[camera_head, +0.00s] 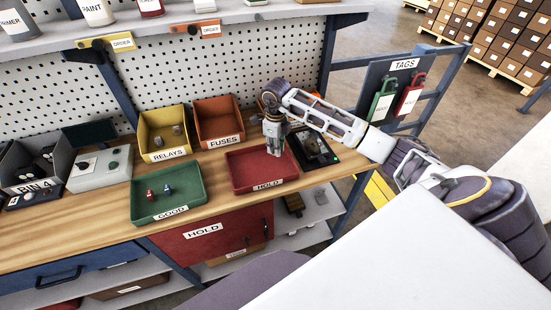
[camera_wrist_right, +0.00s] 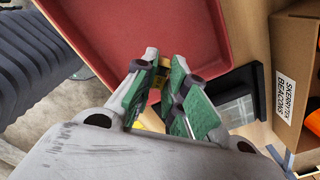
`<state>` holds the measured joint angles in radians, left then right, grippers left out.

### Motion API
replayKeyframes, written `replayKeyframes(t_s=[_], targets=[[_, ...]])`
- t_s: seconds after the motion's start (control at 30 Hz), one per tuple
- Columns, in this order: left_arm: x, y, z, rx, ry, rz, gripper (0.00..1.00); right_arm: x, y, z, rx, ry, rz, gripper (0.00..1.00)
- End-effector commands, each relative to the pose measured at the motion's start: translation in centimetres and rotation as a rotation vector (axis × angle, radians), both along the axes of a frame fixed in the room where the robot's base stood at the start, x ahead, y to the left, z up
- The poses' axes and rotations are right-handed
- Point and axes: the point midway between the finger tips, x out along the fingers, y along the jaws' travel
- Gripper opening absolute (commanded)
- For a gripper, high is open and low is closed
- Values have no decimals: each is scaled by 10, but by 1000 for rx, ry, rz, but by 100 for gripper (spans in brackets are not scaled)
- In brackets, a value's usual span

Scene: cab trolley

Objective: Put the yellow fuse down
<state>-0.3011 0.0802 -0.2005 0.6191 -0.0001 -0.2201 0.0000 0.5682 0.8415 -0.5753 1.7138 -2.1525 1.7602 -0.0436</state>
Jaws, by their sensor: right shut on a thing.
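My right gripper (camera_head: 274,150) is over the red tray labelled HOLD (camera_head: 243,170), towards its right side. In the right wrist view my right gripper (camera_wrist_right: 162,76) is shut on the yellow fuse (camera_wrist_right: 163,64). Only a small yellow part of the fuse shows between the fingertips, above or at the red tray (camera_wrist_right: 105,28); I cannot tell whether it touches the tray floor. In the head view the fuse is hidden by the fingers. The visible tray floor looks empty. My left gripper is not in view.
Left is a green GOOD tray (camera_head: 186,206) with a red piece (camera_head: 151,194) and a blue piece (camera_head: 168,189). Behind stand the yellow RELAYS bin (camera_head: 150,143) and orange FUSES bin (camera_head: 222,128). A dark device (camera_head: 316,148) lies right of the red tray.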

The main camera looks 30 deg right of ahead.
Motion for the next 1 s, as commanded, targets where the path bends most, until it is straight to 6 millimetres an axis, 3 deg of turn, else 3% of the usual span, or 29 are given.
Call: replayKeyframes(t_s=[0.47,1.0], targets=[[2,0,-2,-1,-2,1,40,0,0,-4,0,0,0,0],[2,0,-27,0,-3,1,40,0,0,-49,-1,1,0,0]])
